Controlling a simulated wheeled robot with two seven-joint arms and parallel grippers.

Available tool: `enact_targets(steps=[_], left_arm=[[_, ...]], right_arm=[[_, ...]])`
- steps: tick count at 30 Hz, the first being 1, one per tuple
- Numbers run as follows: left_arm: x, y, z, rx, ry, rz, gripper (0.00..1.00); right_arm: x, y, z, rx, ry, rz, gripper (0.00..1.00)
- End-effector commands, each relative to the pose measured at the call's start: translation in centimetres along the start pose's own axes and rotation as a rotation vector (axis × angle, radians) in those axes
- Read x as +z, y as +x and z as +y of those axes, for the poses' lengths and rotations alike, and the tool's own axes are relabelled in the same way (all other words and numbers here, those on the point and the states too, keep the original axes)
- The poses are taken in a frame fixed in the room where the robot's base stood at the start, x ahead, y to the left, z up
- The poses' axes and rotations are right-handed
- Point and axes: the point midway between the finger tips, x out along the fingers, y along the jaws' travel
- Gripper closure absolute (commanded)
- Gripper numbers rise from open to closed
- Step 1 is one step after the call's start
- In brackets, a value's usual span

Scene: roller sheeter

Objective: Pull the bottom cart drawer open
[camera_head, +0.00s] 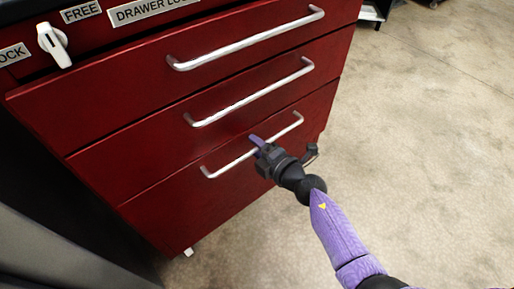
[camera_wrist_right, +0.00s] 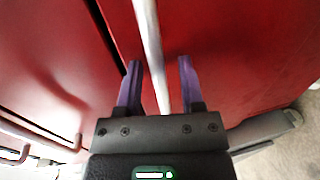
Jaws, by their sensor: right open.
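The red cart has three drawers, each with a long silver bar handle. The bottom drawer (camera_head: 225,195) looks closed, flush with the ones above. My right gripper (camera_head: 257,142) is at the middle of the bottom handle (camera_head: 225,168) and partly covers it. In the right wrist view my right gripper (camera_wrist_right: 160,65) is open. Its two purple fingers stand on either side of the handle bar (camera_wrist_right: 150,45), which passes between them. Whether a finger touches the bar cannot be told. My left gripper is not in view.
The middle drawer handle (camera_head: 250,92) and top drawer handle (camera_head: 245,42) are just above. A white knob (camera_head: 53,44) with lock and free labels sits at upper left. A dark grey surface (camera_head: 50,250) stands at lower left. The concrete floor (camera_head: 430,130) at right is clear.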

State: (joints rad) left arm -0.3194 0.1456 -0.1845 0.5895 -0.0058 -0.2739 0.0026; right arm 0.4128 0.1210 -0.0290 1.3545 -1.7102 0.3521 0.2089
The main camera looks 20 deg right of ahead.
Motion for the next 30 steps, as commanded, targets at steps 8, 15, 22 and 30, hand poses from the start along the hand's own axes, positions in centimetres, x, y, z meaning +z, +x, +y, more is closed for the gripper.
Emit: enact_targets(steps=[8,15,22,30], left_arm=[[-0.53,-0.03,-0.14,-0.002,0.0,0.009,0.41],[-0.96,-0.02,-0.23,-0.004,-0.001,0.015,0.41],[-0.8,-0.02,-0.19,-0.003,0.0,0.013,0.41],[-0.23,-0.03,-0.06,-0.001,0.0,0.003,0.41]], right_arm=[[-0.01,-0.04,0.02,0.0,0.0,0.0,0.78],[-0.01,-0.06,-0.01,0.0,0.001,0.0,1.0],[-0.01,-0.06,-0.03,-0.001,0.001,0.0,1.0],[-0.01,-0.07,-0.05,-0.001,0.001,0.0,1.0]])
